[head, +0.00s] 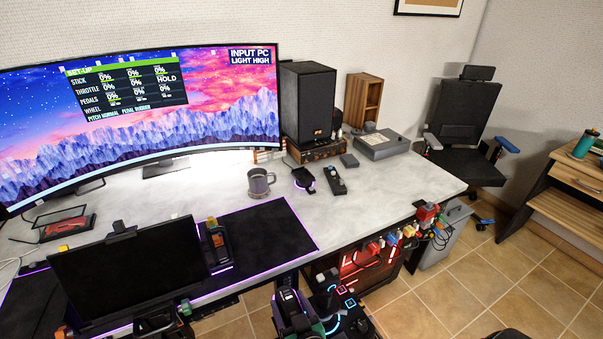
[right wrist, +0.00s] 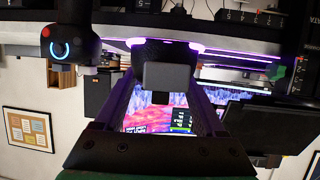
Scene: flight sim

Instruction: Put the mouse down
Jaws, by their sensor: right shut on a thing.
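My right gripper (head: 290,300) is low in the middle of the head view, in front of the desk's front edge. It is shut on a dark, blocky thing, which I take to be the mouse (right wrist: 168,76); in the right wrist view it sits between the two black fingers. Its full shape is hidden, and it is hard to make out in the head view. The desk (head: 225,196) is light grey, with a black mat (head: 262,232) edged in purple light. My left gripper does not show.
A small monitor (head: 130,275) blocks the front left. A blue-lit control (head: 348,302) is right of my gripper. The right desktop has bare room.

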